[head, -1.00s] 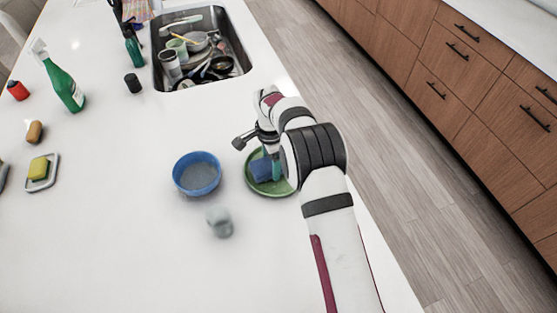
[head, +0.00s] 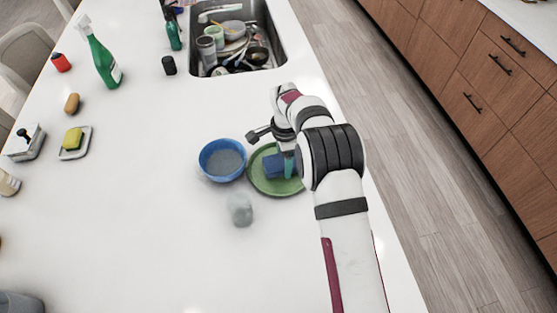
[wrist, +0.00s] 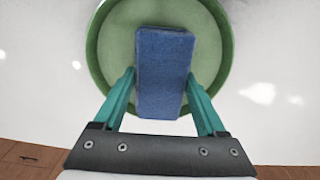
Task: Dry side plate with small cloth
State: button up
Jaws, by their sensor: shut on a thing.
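The green side plate (head: 262,185) lies on the white counter, just right of the blue bowl. The small blue cloth (head: 273,165), a folded-looking rectangular block, is over the plate, partly hidden by my arm in the head view. In the wrist view, the cloth (wrist: 163,70) lies across the middle of the plate (wrist: 104,45), between the two teal fingers of my gripper (wrist: 161,78). The gripper is shut on the cloth's sides. I cannot tell how firmly the cloth touches the plate. In the head view my gripper (head: 287,168) is mostly hidden behind the arm.
A blue bowl (head: 222,160) stands close to the plate's left. A blurry grey object (head: 241,210) is in front of it. A sink (head: 240,45) full of dishes is at the back. A green spray bottle (head: 103,58) and yellow sponge (head: 73,139) stand left. The front counter is clear.

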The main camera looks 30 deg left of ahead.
aim_at(274, 162)
jog(key=shift+w+d, duration=2.5)
jog(key=shift+s+a, duration=3.55)
notch_tip(274, 162, up, 10)
jog(key=shift+w+d+f, duration=0.1)
jog(key=shift+f, duration=0.05)
jog(key=w+d+r+n, duration=0.25)
jog(key=d+r, duration=0.25)
jog(key=d, duration=0.4)
jog(key=w+d+r+n, duration=0.1)
jog(key=w+d+r, duration=0.3)
jog(key=d, duration=0.6)
jog(key=s+d+r+n, duration=0.2)
jog(key=s+d+r, duration=0.2)
jog(key=d, duration=0.5)
jog(key=s+d+r+n, duration=0.2)
jog(key=s+d+r, duration=0.2)
jog(key=d, duration=0.6)
jog(key=shift+r+n, duration=0.3)
jog(key=shift+n, duration=0.05)
